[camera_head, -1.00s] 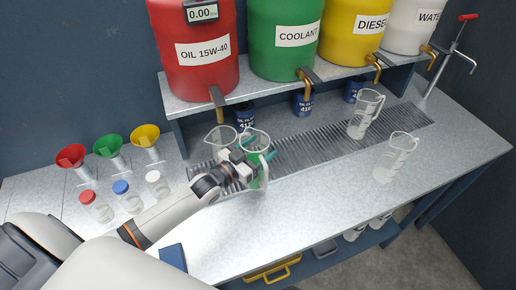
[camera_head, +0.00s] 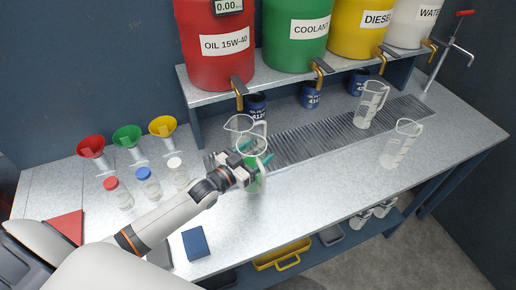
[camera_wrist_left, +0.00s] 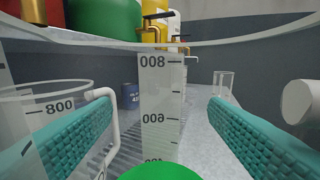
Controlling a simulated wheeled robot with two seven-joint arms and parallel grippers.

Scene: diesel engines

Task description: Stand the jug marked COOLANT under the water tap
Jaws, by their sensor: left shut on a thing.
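My left gripper (camera_head: 258,164) is shut on a clear jug (camera_head: 254,184) with green at its bottom, at the front edge of the grate. In the left wrist view this jug's scale strip (camera_wrist_left: 160,100) stands between the teal fingers, with green (camera_wrist_left: 160,173) below. No COOLANT mark can be read on it. The WATER drum (camera_head: 408,22) stands at the right end of the shelf, with a brass tap (camera_head: 428,46) below it. A grey stand pipe with a red lever (camera_head: 465,13) is to its right. My right gripper is out of view.
A clear jug (camera_head: 240,126) stands just behind the held one. Another jug (camera_head: 368,108) stands on the grate (camera_head: 310,143) to the right, and one (camera_head: 398,148) on the bench in front of it. Bare bench (camera_head: 320,180) lies between.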

